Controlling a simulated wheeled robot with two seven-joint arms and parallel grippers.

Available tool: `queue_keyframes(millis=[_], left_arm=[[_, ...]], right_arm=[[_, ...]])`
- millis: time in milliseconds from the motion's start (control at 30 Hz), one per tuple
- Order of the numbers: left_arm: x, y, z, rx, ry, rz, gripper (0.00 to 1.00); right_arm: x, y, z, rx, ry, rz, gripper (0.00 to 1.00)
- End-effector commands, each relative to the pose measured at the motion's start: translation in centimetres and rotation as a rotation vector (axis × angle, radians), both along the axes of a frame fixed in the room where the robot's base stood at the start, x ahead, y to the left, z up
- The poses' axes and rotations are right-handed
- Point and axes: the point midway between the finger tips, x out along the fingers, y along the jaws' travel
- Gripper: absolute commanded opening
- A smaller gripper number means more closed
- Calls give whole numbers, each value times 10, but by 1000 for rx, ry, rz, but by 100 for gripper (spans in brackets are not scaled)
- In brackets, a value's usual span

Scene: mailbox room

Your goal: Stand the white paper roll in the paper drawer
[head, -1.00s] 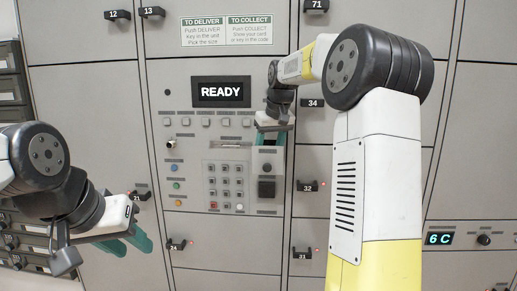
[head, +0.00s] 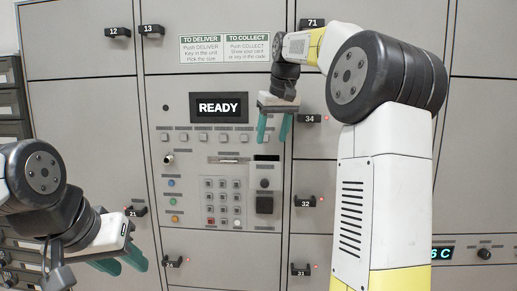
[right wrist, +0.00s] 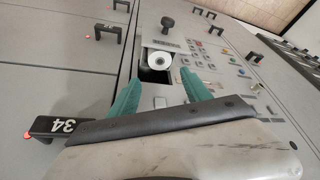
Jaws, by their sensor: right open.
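The white paper roll (right wrist: 160,58) shows in the right wrist view as a pale ring with a dark centre hole, its round end facing the camera. It sits inside the dark paper drawer (right wrist: 149,75) of the panel and looks upright, though its lower part is hidden. In the head view the drawer (head: 266,158) is a dark slot right of the card slot; the roll cannot be made out there. My right gripper (head: 273,138) is open and empty, above and in front of the drawer. My left gripper (head: 126,267) is open and empty at lower left, away from the panel.
The keypad (head: 222,198) and round buttons lie left of and below the drawer. A black knob (head: 264,183) and a dark square (head: 264,205) are just below it. Locker handles, such as number 34 (head: 309,118), stick out close to my right gripper.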

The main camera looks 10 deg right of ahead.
Motion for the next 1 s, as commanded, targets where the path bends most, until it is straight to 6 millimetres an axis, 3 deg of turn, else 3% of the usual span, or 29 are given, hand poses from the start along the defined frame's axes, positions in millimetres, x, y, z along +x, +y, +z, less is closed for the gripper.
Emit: queue_keyframes(millis=[267,367,467,567,800,1000], left_arm=[[0,0,0,0,0,0,36],[0,0,0,0,0,0,36],[0,0,0,0,0,0,36],[0,0,0,0,0,0,36],[0,0,0,0,0,0,36],[0,0,0,0,0,0,36]], right_arm=[[-8,0,11,0,-2,0,57],[-24,4,10,5,-11,-1,57],[-57,12,3,18,-30,-9,57],[-104,22,-14,41,-55,-21,57],[-215,41,-90,114,-110,-65,57],[-274,53,-150,165,-136,-94,57]])
